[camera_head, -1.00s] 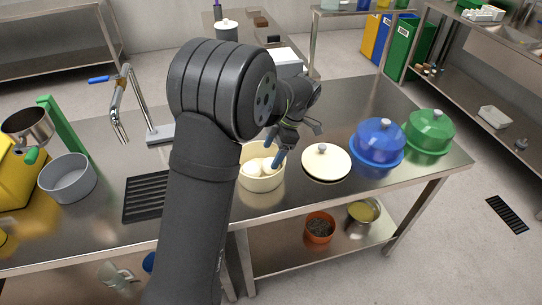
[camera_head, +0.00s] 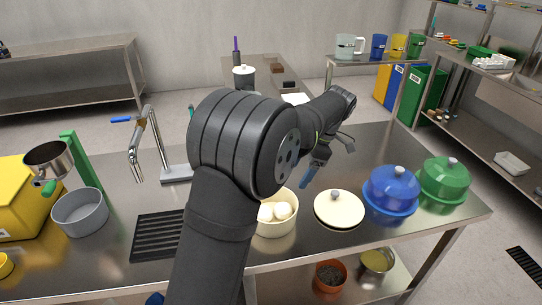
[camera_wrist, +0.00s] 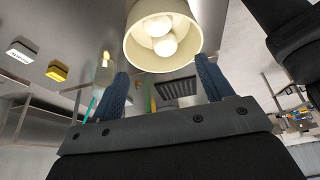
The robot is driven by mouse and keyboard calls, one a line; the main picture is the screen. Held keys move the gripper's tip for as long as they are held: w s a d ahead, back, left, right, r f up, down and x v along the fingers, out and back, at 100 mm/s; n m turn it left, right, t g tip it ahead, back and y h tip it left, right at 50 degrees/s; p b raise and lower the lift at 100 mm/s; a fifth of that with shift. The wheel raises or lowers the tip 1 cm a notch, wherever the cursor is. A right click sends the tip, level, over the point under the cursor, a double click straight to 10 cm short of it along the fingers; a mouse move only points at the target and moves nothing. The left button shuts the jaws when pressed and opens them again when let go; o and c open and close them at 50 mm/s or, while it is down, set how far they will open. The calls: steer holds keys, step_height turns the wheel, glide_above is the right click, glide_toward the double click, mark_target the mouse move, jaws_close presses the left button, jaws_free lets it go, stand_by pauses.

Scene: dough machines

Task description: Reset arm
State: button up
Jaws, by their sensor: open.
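My gripper (camera_head: 312,172) is above the steel table, behind and a little right of the cream pot. In the wrist view its two blue fingers (camera_wrist: 160,88) stand apart with nothing between them. The cream pot (camera_head: 275,228) stands on the table without a lid and holds pale round dough balls (camera_head: 275,211). The pot also shows in the wrist view (camera_wrist: 140,55), beyond the fingertips and apart from them. My arm hides part of the table and the pot's left edge in the head view.
The cream lid (camera_head: 339,212) lies right of the pot, with blue (camera_head: 391,194) and green (camera_head: 443,183) covered pots farther right. A black grate (camera_head: 158,236), grey pot (camera_head: 80,212), faucet (camera_head: 138,150) and yellow machine (camera_head: 20,205) are left. Table behind the lids is clear.

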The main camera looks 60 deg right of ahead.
mark_target(280, 205)
steer(key=x, duration=1.2)
steer(key=shift+s+f, duration=0.1)
steer(key=shift+d+f, duration=0.1)
steer(key=shift+f, duration=0.4)
steer(key=shift+r, duration=0.25)
